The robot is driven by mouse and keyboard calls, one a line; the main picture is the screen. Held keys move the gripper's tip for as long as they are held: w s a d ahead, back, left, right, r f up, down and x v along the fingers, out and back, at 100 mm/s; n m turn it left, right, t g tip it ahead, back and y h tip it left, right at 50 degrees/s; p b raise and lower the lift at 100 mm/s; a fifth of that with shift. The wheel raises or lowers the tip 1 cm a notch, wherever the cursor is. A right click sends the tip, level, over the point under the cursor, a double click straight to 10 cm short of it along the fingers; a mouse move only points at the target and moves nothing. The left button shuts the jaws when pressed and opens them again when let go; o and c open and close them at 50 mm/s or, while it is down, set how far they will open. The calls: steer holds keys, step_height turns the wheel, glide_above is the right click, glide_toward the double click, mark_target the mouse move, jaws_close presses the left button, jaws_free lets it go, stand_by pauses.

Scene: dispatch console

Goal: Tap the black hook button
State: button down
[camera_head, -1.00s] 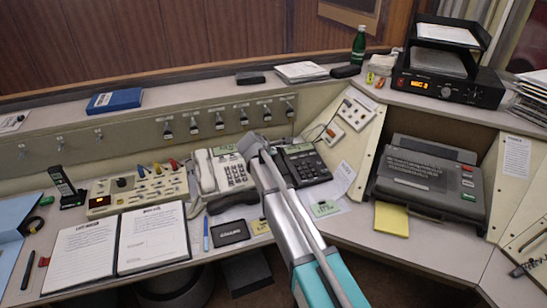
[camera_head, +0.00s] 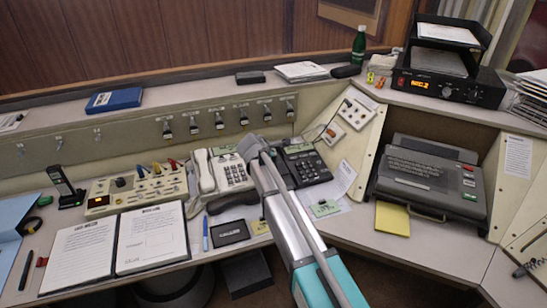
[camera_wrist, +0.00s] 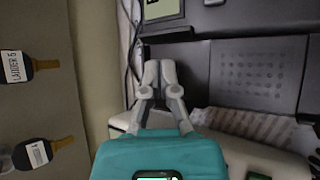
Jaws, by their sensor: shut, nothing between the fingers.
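The black desk phone (camera_head: 306,165) stands right of the white phone (camera_head: 232,172) in the head view. A dark phone body with a dotted grille (camera_wrist: 260,75) fills the upper right of the wrist view. I cannot clearly make out the black hook button. My gripper (camera_wrist: 160,66) is shut and empty, its fingertips together over the edge of the dark body; I cannot tell whether they touch it. In the head view my arm reaches in between the two phones and hides part of the black phone's left side.
A dark handset-like piece (camera_head: 232,202) lies in front of the white phone. Labelled hanging plugs (camera_head: 219,121) line the panel behind; they show at left in the wrist view. An open binder (camera_head: 152,240) lies left, a grey typing machine (camera_head: 430,180) right.

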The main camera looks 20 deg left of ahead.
mark_target(274, 160)
steer(key=shift+f+b, duration=0.5)
steer(key=shift+b, duration=0.1)
stand_by(1.1)
steer(key=shift+r, duration=0.2)
steer(key=shift+w+a+r+p, duration=0.1)
steer(key=shift+r+p, duration=0.2)
steer(key=shift+p, duration=0.35)
steer(key=shift+r+p, duration=0.35)
steer(key=shift+r, duration=0.05)
steer(key=r+p, duration=0.5)
steer(key=shift+s+d, duration=0.3)
steer(key=shift+s, duration=0.1)
steer(key=shift+d, duration=0.1)
stand_by(0.7)
